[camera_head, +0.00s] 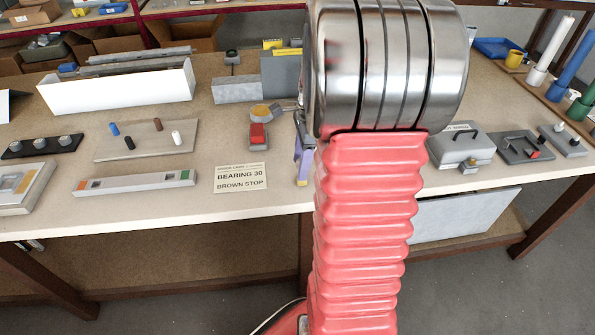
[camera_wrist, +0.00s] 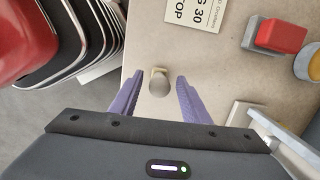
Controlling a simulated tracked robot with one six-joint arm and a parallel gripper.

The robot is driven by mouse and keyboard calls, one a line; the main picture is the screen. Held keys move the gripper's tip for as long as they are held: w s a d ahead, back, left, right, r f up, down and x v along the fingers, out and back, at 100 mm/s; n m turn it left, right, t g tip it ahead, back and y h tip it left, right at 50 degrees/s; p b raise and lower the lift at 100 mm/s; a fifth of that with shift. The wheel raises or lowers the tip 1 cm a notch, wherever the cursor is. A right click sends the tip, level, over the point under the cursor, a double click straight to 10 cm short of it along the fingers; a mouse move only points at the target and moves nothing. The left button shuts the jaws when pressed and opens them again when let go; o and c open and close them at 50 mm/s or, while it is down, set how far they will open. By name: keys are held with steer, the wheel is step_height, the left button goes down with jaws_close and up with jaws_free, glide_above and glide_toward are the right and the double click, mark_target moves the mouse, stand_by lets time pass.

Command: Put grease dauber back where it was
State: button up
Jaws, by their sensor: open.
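My gripper (camera_wrist: 158,90) has purple fingers spread apart over the bench, with nothing clamped between them. A small piece with a grey rounded end and a pale beige part (camera_wrist: 159,81) sits between the fingertips in the wrist view, with gaps on both sides. It may be the grease dauber, but I cannot tell for certain. In the head view my gripper (camera_head: 303,168) shows at the bench's front part, just left of my red arm sleeve, which hides much of that area.
A "BEARING 30 BROWN STOP" card (camera_head: 240,178) lies near the bench (camera_head: 205,205) edge. A grey box (camera_head: 462,148) stands right of my arm.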

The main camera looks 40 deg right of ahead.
steer(key=r, duration=0.7)
steer(key=shift+s+d+r, duration=0.3)
steer(key=shift+d, duration=0.1)
steer(key=shift+a+r+n, duration=0.2)
steer(key=shift+a+n, duration=0.1)
steer(key=shift+a, duration=0.2)
steer(key=s+a+r+n+t, duration=0.1)
steer(key=s+a+n, duration=0.2)
steer(key=a+n, duration=0.5)
steer(key=s+a+r+n+t, duration=0.2)
steer(key=s+a+n, duration=0.1)
steer(key=a+n, duration=0.5)
steer(key=s+a+r+n+t+h, duration=0.1)
steer(key=s+a+r+n, duration=0.1)
steer(key=a+n, duration=0.5)
steer(key=s+a, duration=0.1)
steer(key=a, duration=0.3)
steer(key=shift+s+a+n+t, duration=0.3)
steer(key=shift+s+n+t, duration=0.1)
